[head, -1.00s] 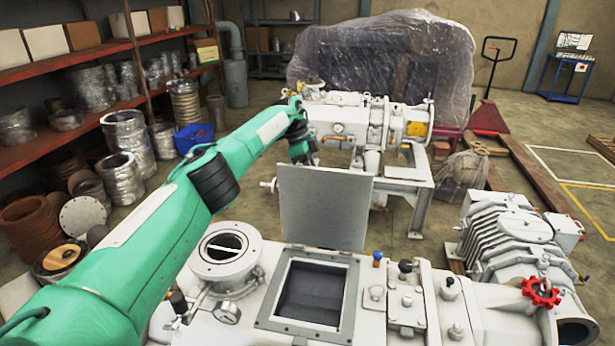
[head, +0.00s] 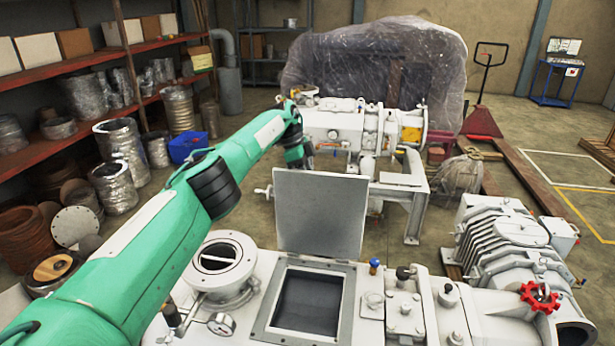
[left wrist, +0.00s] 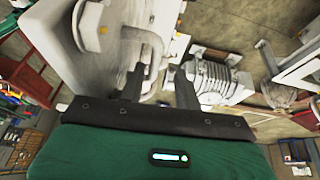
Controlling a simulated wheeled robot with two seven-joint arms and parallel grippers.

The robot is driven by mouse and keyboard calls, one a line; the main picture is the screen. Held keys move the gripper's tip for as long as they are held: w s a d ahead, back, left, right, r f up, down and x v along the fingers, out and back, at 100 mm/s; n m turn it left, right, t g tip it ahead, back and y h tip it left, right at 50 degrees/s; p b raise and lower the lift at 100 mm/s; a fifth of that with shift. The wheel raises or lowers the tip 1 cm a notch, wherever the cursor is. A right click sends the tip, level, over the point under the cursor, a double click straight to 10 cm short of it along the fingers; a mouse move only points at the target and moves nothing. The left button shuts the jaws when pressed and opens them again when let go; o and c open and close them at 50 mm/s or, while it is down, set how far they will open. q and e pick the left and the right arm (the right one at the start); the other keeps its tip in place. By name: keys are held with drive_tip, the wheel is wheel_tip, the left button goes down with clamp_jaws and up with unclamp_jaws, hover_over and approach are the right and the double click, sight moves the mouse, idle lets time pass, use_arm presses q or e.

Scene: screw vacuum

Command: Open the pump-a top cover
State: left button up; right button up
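The pump-a top cover (head: 320,212) is a flat grey plate. It stands upright on its hinge at the back edge of the square opening (head: 262,318), so the dark inside of the pump shows. My left arm reaches in from the left, and its dark wrist end is at the cover's upper left corner, partly hidden behind it. In the left wrist view my left gripper (left wrist: 158,90) has its two dark fingers apart with a gap between them. A pale curved part (left wrist: 152,48) is close to the left finger; I cannot tell whether they touch. My right gripper is not in view.
A round port (head: 218,262) and a gauge (head: 221,324) sit left of the opening. Valves and a red handwheel (head: 540,296) are on the right. Another white pump (head: 350,130) stands behind the cover. Shelves (head: 110,60) line the left wall.

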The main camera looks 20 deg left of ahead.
use_arm(q)
drive_tip(key=shift+s+f, duration=0.2)
drive_tip(key=shift+f, duration=0.7)
drive_tip(key=p+v, duration=0.1)
drive_tip(key=v, duration=1.4)
drive_tip(key=shift+w+d+r, duration=0.15)
drive_tip(key=shift+d+r, duration=0.1)
drive_tip(key=shift+r, duration=0.15)
drive_tip(key=shift+w+f, duration=0.1)
